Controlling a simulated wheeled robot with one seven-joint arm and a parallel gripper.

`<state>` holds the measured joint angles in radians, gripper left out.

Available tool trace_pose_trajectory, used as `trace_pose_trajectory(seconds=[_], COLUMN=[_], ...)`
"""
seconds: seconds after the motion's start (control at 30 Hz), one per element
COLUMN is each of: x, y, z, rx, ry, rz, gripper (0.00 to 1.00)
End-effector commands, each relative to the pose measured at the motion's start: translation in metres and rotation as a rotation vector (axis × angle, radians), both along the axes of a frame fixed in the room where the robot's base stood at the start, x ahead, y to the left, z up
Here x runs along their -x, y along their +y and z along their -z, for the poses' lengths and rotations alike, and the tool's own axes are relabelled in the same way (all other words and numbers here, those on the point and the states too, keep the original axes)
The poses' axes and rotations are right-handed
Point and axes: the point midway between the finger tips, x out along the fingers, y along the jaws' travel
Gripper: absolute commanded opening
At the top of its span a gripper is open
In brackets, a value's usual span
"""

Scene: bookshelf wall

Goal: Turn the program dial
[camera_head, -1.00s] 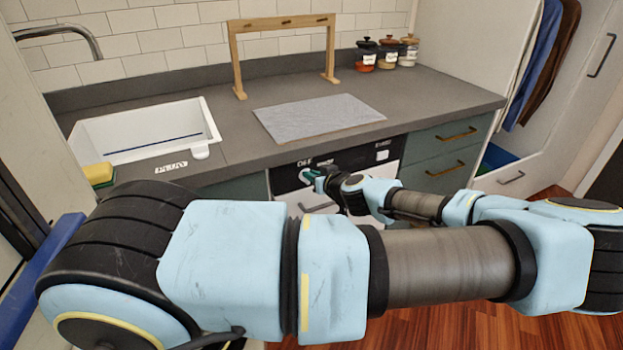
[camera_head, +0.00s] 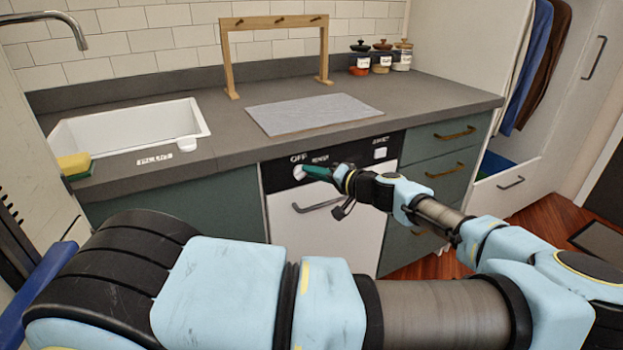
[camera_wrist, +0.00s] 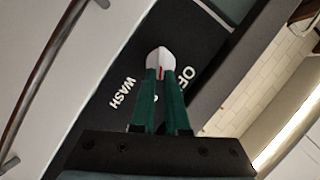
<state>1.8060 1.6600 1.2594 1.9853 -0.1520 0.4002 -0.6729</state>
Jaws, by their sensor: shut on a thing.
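The program dial (camera_wrist: 160,60) is a white knob with a small red mark, on a black control panel (camera_wrist: 112,75) in the wrist view. White lettering beside it reads "WASH" on the left and "OF…" on the right, partly hidden. My gripper (camera_wrist: 160,74) has two green fingers shut on the knob. In the head view my gripper (camera_head: 308,172) reaches from the right to the panel (camera_head: 350,155) of the white dishwasher (camera_head: 300,235). The knob shows there as a small white spot (camera_head: 298,173) below "OFF". The dial's exact pointing direction is hard to tell.
The dishwasher handle (camera_head: 318,206) sticks out below my gripper. A white button (camera_head: 380,152) is on the panel's right. The grey counter (camera_head: 220,140) overhangs above, with a sink (camera_head: 130,130) and a grey board (camera_head: 310,113). Drawers (camera_head: 440,150) stand to the right.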

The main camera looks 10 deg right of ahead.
Motion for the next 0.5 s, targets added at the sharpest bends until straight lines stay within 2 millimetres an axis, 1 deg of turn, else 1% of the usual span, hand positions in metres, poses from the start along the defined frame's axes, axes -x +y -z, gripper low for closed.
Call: trace_pose_trajectory(seconds=[0.03,0.5], x=[-0.0007,-0.0015], y=[-0.0015,-0.0044], z=[0.0044,0.0132], rx=[-0.045,-0.473], ry=[0.012,0.139], rz=[0.002,0.002], gripper=[0.00,0.00])
